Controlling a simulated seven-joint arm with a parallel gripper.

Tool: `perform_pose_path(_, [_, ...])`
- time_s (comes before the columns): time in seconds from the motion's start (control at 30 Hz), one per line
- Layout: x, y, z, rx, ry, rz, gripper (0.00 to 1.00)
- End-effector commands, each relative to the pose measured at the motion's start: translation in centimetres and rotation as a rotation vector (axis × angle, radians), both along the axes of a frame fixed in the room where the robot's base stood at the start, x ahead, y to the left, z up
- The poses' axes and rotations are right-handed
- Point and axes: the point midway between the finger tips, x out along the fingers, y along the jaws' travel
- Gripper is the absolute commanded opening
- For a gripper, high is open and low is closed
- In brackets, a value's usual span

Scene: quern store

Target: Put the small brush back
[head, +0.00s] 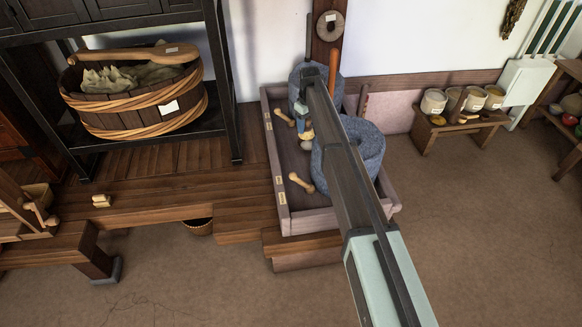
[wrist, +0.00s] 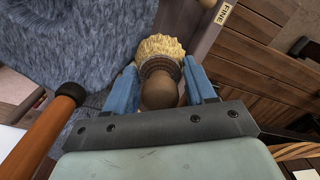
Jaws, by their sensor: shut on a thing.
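The small brush has pale yellow bristles, a dark band and a round brown handle end. In the wrist view the brush (wrist: 160,47) sits between the blue fingers of my gripper (wrist: 162,88), which is shut on it. In the head view my gripper (head: 304,121) is over the wooden tray (head: 287,222), beside the grey stone querns, and the brush shows small below the fingers. Two pale wooden pieces, one farther back (head: 285,117) and one nearer (head: 301,182), lie in the tray's left part. I cannot tell if the held brush touches the tray floor.
A near quern stone (head: 366,150) and a far one (head: 297,78) stand close to my gripper. A "FINE" label (wrist: 223,14) is on the tray wall. A wooden handle (wrist: 47,135) rises close by. A basket tub (head: 135,100) is left; a pot bench (head: 427,132) is right.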

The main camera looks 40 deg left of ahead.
Motion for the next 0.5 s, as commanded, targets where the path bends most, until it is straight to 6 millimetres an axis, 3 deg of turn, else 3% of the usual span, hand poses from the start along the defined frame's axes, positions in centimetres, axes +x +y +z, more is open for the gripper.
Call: perform_pose_path(0.5, [0.8, 7.3, -11.1, -0.001, 0.001, 0.224, 0.26])
